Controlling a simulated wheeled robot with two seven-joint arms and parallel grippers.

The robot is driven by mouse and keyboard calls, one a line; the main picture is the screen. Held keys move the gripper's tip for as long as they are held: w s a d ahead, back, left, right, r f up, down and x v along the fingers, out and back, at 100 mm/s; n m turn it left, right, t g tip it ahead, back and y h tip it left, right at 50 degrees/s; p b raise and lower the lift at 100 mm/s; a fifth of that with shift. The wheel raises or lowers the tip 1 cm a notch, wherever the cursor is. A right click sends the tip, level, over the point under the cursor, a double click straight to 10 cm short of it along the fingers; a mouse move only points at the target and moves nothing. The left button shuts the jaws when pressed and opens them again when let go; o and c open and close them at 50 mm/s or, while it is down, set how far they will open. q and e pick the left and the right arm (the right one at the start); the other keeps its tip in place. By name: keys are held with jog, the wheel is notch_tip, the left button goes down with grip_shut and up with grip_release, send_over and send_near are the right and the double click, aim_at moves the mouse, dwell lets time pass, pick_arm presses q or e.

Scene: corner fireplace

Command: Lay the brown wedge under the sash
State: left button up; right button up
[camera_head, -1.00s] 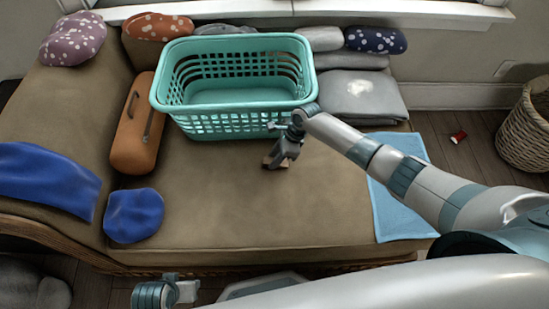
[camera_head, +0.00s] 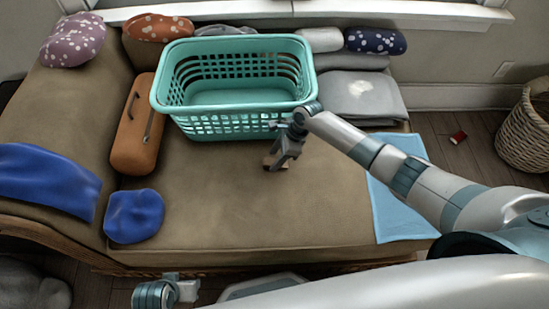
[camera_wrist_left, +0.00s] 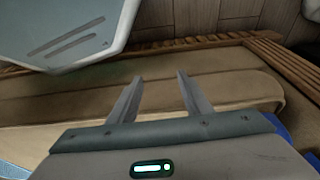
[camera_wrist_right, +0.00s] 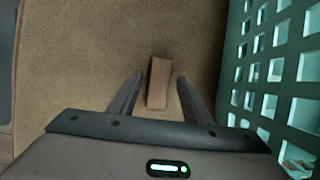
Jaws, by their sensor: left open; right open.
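The brown wedge (camera_wrist_right: 159,84) is a small wooden block lying on the tan couch seat. In the right wrist view it lies between the fingers of my open right gripper (camera_wrist_right: 160,77), with a gap on both sides. In the head view the right gripper (camera_head: 277,166) points down at the wedge (camera_head: 268,161), partly covering it, just in front of the teal basket. My left gripper (camera_wrist_left: 156,78) is open and empty near the couch's wooden front edge. The white window frame (camera_head: 220,11) runs along the top of the head view; its sash is not clearly visible.
The teal laundry basket (camera_head: 240,122) stands close behind the right gripper. An orange bolster (camera_head: 135,140) and a blue cushion (camera_head: 134,216) lie to the left. Grey cushions (camera_head: 365,105) and a light blue cloth (camera_head: 395,215) lie to the right. The front middle of the seat is clear.

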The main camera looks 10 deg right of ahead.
pick_arm(q)
notch_tip(320, 180, down, 6)
jog(key=p, duration=0.1)
jog(key=shift+s+a+f+p, duration=0.15)
jog(key=shift+s+f+p, duration=0.1)
jog(key=shift+p, duration=0.1)
pick_arm(e)
jog(key=v, duration=1.1)
pick_arm(q)
jog(key=shift+o, duration=0.5)
pick_arm(e)
jog(key=shift+s+a, duration=0.1)
jog(key=shift+s, duration=0.05)
